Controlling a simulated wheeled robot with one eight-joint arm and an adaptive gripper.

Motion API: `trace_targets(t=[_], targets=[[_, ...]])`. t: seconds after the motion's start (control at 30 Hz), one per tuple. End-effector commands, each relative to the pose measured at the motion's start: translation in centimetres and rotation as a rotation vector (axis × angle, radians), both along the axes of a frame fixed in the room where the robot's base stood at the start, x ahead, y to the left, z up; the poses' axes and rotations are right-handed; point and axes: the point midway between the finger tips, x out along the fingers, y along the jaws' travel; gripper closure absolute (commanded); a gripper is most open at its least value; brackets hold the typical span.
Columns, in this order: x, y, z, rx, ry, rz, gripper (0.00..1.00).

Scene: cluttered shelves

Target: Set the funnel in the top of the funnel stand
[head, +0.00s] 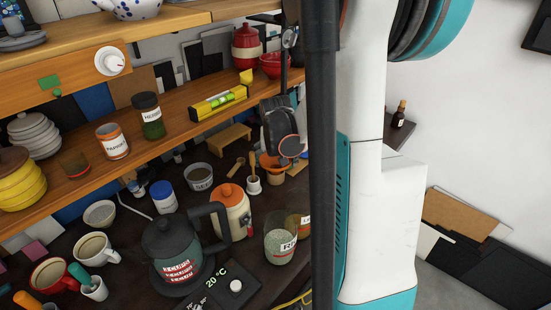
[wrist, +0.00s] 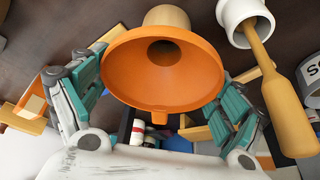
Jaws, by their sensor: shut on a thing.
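The orange funnel (wrist: 163,88) is between the two teal fingers of my gripper (wrist: 163,72) in the wrist view, its wide mouth towards the camera. My gripper is shut on it. A tan round piece (wrist: 167,17) shows just beyond the funnel's rim; I cannot tell whether it touches the funnel. In the head view my gripper (head: 283,138) is low over the back of the counter, with the orange funnel (head: 270,163) below it, partly hidden. Pale wooden parts (head: 297,168) show beside it; I cannot tell whether they are the funnel stand.
A white cup with a wooden tool (head: 253,184) stands close by on the left, also in the wrist view (wrist: 236,20). A bowl of seeds (head: 199,176), an orange-lidded jar (head: 232,208), a kettle (head: 175,245) and a glass (head: 281,246) crowd the counter. The shelf (head: 180,112) hangs above.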

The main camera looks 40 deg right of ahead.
Motion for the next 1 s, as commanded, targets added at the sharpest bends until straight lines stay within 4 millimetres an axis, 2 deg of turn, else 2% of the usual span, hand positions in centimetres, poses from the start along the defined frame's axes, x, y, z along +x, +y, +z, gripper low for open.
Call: trace_targets(t=[0.23,0.93,0.97,1.0], targets=[[0.0,0.0,-0.71,0.0,0.0,0.0,0.35],[-0.01,0.01,-1.11,0.0,0.0,0.0,0.35],[-0.01,0.01,-1.05,0.0,0.0,0.0,0.05],[-0.01,0.01,-1.03,0.0,0.0,0.0,0.0]])
